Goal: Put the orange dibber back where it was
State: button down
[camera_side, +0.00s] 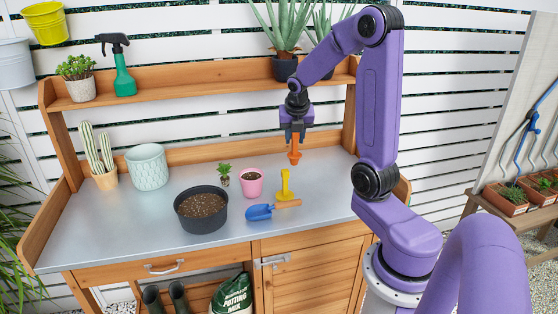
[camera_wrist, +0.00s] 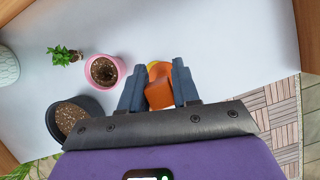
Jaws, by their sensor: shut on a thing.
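My gripper (camera_side: 296,136) is shut on the orange dibber (camera_side: 295,154) and points down over the right part of the potting bench. The dibber hangs below the fingers and looks clear of the bench top, though the exact gap is hard to judge. In the wrist view, my gripper (camera_wrist: 157,82) has a finger on each side of the orange dibber (camera_wrist: 158,90). A yellow tool (camera_side: 286,186) stands upright on the bench, in front of and a little left of the dibber in the side view. In the wrist view it is mostly hidden behind the dibber.
A blue trowel (camera_side: 262,212) lies near the yellow tool. A shelf (camera_side: 200,93) runs behind. The bench top (camera_side: 325,180) right of the yellow tool is clear.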

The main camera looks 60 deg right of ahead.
jog(key=shift+w+d+f, duration=1)
jog(key=shift+w+f, duration=0.5)
jog(key=shift+f, duration=0.4)
jog(key=shift+w+d+f, duration=1)
jog(key=shift+w+f, duration=0.45)
jog(key=shift+f, duration=0.5)
jog(key=shift+w+d+f, duration=1)
jog(key=shift+w+f, duration=0.5)
jog(key=shift+f, duration=0.4)
jog(key=shift+f, duration=0.1)
jog(key=c, duration=0.8)
grip_release()
